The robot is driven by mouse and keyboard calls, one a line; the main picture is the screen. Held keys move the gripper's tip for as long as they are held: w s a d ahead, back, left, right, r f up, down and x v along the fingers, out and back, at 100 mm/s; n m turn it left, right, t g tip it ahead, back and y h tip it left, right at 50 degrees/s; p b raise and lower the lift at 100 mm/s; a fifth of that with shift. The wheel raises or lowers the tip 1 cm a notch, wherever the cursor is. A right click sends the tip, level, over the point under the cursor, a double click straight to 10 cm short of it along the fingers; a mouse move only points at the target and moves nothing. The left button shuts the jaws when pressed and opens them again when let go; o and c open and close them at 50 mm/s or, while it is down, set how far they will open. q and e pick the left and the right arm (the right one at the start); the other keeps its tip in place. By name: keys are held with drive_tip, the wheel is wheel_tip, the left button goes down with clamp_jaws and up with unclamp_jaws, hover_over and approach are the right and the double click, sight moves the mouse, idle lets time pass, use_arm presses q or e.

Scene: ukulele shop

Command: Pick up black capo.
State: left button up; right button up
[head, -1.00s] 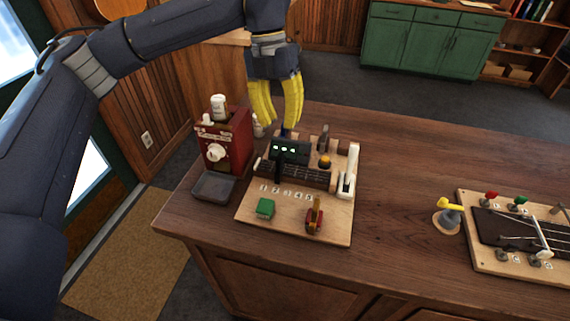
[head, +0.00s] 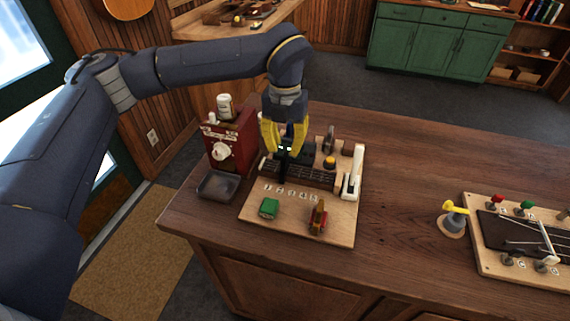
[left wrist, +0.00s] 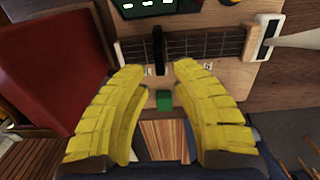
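The black capo (head: 282,170) stands upright across a short fretboard (head: 316,176) on a light wooden board on the counter. In the left wrist view the capo (left wrist: 158,48) is a dark bar just beyond the fingertips, centred between them. My left gripper (head: 282,150) has yellow fingers and points down over the capo. In the left wrist view the left gripper (left wrist: 158,72) is open, with a gap between its fingers and nothing held. The fingers partly hide the dark tuner display behind the capo. My right gripper is in neither view.
A dark red box (head: 236,142) stands close left of the fingers, with a grey tray (head: 217,186) before it. A white-handled tool (head: 353,175) lies at the board's right edge. A green block (head: 269,208) and a red-and-brown clamp (head: 317,217) sit in front. The counter's middle is clear.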

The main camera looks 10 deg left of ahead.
sight(285, 155)
use_arm(q)
drive_tip(key=shift+w+f, duration=0.15)
drive_tip(key=shift+f, duration=3.35)
drive_tip(key=shift+c, duration=0.2)
clamp_jaws()
